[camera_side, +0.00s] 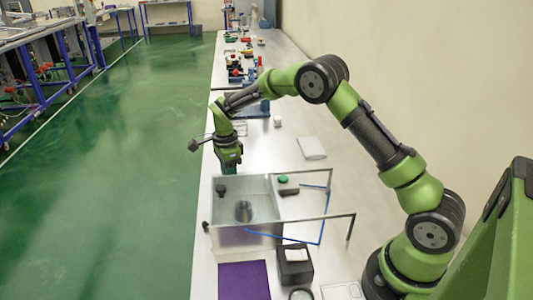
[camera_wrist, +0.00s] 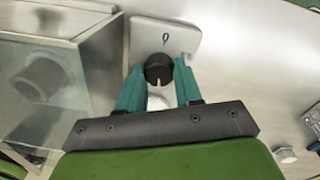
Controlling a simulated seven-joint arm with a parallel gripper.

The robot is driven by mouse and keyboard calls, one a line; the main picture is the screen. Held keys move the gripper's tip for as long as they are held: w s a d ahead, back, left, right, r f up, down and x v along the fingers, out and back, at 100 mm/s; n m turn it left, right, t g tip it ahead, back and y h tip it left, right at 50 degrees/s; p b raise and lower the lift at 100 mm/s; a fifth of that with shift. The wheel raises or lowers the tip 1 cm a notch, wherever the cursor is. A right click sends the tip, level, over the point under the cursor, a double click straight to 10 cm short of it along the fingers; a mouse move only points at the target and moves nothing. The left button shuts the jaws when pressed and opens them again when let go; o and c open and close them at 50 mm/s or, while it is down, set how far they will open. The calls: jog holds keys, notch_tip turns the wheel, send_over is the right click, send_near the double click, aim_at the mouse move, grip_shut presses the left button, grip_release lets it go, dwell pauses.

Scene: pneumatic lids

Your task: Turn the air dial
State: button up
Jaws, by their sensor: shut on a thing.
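The air dial (camera_wrist: 158,67) is a black round knob with a pale line on a grey metal plate (camera_wrist: 182,36), seen in the wrist view. My gripper (camera_wrist: 159,77) has its two teal fingers on either side of the dial and is shut on it. In the side view, my gripper (camera_side: 229,169) points down just beyond the clear-walled metal box (camera_side: 262,236). The dial is hidden behind my gripper and the box there.
The box holds a grey cylinder (camera_side: 243,211) and has a black knob (camera_side: 221,190) at its far left corner. Several parts lie farther along the bench.

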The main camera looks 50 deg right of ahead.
jog(key=n, duration=0.9)
jog(key=shift+r, duration=0.1)
jog(key=n, duration=0.4)
jog(key=shift+n, duration=0.3)
jog(key=n, duration=0.4)
jog(key=shift+a+h, duration=0.1)
jog(key=shift+h, duration=0.2)
jog(key=n, duration=0.8)
jog(key=shift+n+t, duration=0.3)
jog(key=n, duration=0.4)
jog(key=shift+n, duration=2)
jog(key=shift+a, duration=0.1)
